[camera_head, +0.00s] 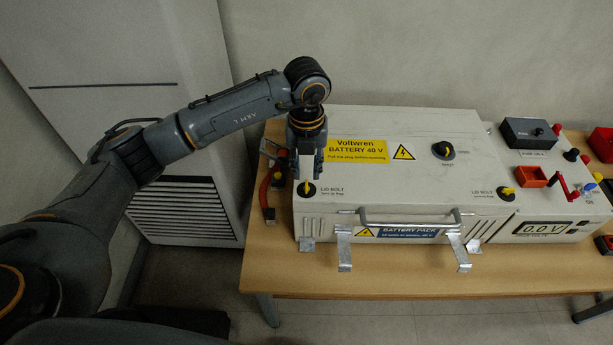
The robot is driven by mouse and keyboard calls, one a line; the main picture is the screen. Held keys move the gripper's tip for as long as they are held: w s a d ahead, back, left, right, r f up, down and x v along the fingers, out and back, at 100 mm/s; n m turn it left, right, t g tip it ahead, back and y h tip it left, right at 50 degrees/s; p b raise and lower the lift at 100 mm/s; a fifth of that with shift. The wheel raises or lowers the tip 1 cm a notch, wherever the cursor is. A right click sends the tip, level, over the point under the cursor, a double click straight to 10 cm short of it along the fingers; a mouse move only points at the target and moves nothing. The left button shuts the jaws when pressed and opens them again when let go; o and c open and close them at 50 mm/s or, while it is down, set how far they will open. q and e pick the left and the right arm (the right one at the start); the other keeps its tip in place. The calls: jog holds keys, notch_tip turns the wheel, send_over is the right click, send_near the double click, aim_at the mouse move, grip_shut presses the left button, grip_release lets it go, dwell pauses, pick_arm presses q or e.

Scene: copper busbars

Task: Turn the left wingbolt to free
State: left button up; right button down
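The left wingbolt (306,190), black with a yellow wing, sits at the front left of the white battery box's lid, beside the label "LID BOLT". My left gripper (309,175) points straight down just above this bolt. Its fingertips are very near the yellow wing; I cannot tell whether they touch it or how far apart they are. A second, similar wingbolt (505,192) is at the lid's front right, with nothing on it. My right gripper is not in view.
The battery box (400,184) stands on a wooden table (400,283). A front handle (410,220) and metal brackets stick out toward the table edge. A 0.0 V meter (543,228) and red parts are at right.

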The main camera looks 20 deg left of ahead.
aim_at(307, 184)
pick_arm(q)
notch_tip(307, 184, up, 8)
jog(key=shift+f, duration=0.15)
dwell(0.5)
